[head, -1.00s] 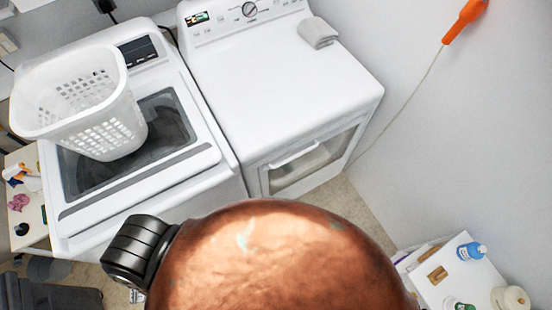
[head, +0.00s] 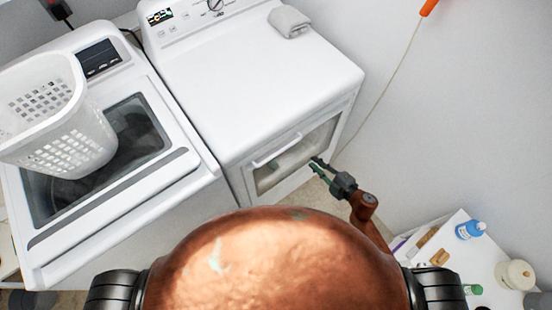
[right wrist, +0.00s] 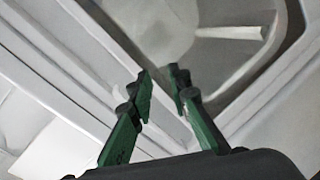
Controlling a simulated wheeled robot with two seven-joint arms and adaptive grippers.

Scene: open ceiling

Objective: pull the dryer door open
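The white dryer (head: 255,85) stands to the right of the washer. Its front door (head: 295,165) has a glass window and looks shut. A white bar handle (head: 276,149) runs along the door's upper left part. My right gripper (head: 316,168) is in front of the door, to the right of the handle and apart from it. In the right wrist view its green fingers (right wrist: 162,76) are open with nothing between them. Pale door framing and the rounded drum interior (right wrist: 150,30) show beyond the tips. My left gripper is not in view.
A washer (head: 150,190) with a white basket (head: 60,125) on it stands at left. A wall is close on the dryer's right. A low white table (head: 485,270) with bottles is at lower right.

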